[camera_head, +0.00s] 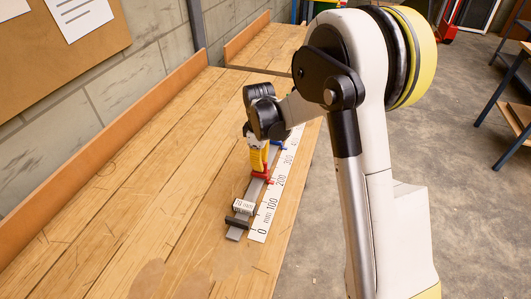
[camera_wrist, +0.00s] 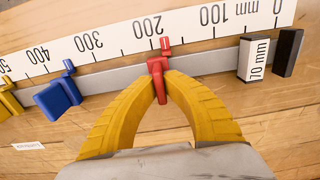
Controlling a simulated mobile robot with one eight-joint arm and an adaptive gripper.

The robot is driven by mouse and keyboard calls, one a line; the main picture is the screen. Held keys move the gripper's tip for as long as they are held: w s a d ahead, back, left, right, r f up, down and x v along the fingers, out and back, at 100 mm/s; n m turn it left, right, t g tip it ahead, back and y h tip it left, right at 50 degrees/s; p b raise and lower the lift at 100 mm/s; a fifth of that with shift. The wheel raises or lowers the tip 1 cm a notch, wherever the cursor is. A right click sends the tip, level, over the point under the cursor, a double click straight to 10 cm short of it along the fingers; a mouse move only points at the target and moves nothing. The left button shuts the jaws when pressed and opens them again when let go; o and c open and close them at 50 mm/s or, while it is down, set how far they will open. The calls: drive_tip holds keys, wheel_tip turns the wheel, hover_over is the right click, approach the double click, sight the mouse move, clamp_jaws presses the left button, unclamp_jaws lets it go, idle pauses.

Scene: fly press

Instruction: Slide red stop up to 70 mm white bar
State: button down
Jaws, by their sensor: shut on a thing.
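The red stop (camera_wrist: 158,80) sits on the grey rail (camera_wrist: 206,62), with its pointer beside the scale a little to the 100 side of the 200 label. The yellow fingers of my gripper (camera_wrist: 163,86) are shut on the lower part of the red stop. The white 70 mm bar (camera_wrist: 253,60) stands on the rail near the zero end, against or very close to a black end block (camera_wrist: 287,52). A clear stretch of rail lies between the red stop and the bar. In the head view the red stop (camera_head: 260,175) shows under my gripper, and the white bar (camera_head: 243,206) is nearer the camera.
A white millimetre scale (camera_wrist: 120,38) runs along the rail. A blue stop (camera_wrist: 58,97) and a yellow stop (camera_wrist: 8,103) sit farther along, toward 400 and 500. A small white label (camera_wrist: 29,146) lies on the wooden bench (camera_head: 135,185), which is otherwise clear nearby.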

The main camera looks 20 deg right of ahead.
drive_tip(key=s+a, duration=0.2)
drive_tip(key=s, duration=0.1)
drive_tip(key=s+a, duration=0.2)
drive_tip(key=s, duration=0.1)
drive_tip(key=s+a, duration=0.2)
drive_tip(key=s, duration=0.1)
drive_tip(key=c, duration=1.5)
unclamp_jaws()
wheel_tip(320, 180, up, 12)
drive_tip(key=shift+r, duration=0.1)
